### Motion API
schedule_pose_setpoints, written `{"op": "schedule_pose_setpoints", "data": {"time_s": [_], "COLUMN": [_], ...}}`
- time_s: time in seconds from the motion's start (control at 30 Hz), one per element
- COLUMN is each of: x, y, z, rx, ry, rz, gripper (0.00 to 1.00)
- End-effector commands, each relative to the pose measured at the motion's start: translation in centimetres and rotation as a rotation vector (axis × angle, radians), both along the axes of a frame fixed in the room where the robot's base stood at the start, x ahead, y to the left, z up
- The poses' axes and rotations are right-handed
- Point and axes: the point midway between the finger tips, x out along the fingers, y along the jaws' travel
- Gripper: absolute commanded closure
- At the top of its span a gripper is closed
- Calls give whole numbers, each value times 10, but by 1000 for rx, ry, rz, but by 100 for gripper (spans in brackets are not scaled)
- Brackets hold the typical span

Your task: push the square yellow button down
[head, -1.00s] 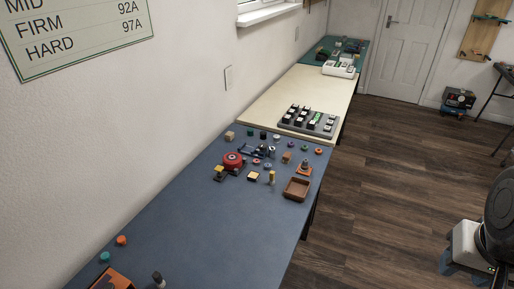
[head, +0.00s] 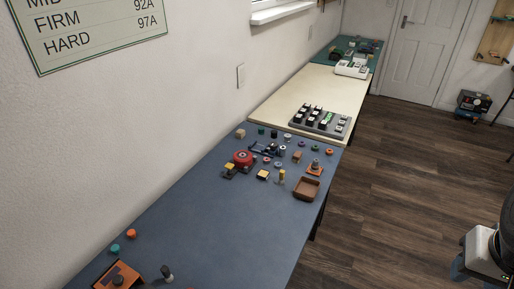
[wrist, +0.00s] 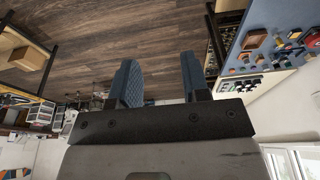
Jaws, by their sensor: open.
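In the head view, a square yellow-topped block (head: 263,174) sits on the blue-grey table. A second yellow-topped piece (head: 229,167) on a dark base stands to its left, by a round red object. Both are small in the picture, and I cannot tell for sure which is the square yellow button or whether it is up or down. My gripper (wrist: 160,80) shows in the wrist view, with its two blue fingers apart and nothing between them. It is away from the table, with the wooden floor beyond its fingers. It is not seen in the head view.
A red round object (head: 243,157), a yellow cylinder (head: 282,177), a brown tray (head: 306,188) and several small parts crowd the blue-grey table's far end. Its middle (head: 210,220) is clear. An orange box (head: 118,277) is at the near end. Beyond stands a grey rack (head: 321,121).

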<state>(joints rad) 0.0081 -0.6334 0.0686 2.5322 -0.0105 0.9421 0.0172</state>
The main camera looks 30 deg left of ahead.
Motion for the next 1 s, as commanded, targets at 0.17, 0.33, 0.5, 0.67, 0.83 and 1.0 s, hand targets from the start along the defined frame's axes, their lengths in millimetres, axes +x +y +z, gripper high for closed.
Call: {"op": "schedule_pose_setpoints", "data": {"time_s": [0.17,0.33,0.5,0.67,0.83,1.0], "x": [0,1,9,24,47,75], "y": [0,0,3,9,20,34], "z": [0,1,3,8,15,22], "rx": [0,-1,-5,-16,-32,-50], "ry": [0,1,3,10,19,29], "rz": [0,5,31,85,171,269], "gripper": [57,84,100,100,100,100]}}
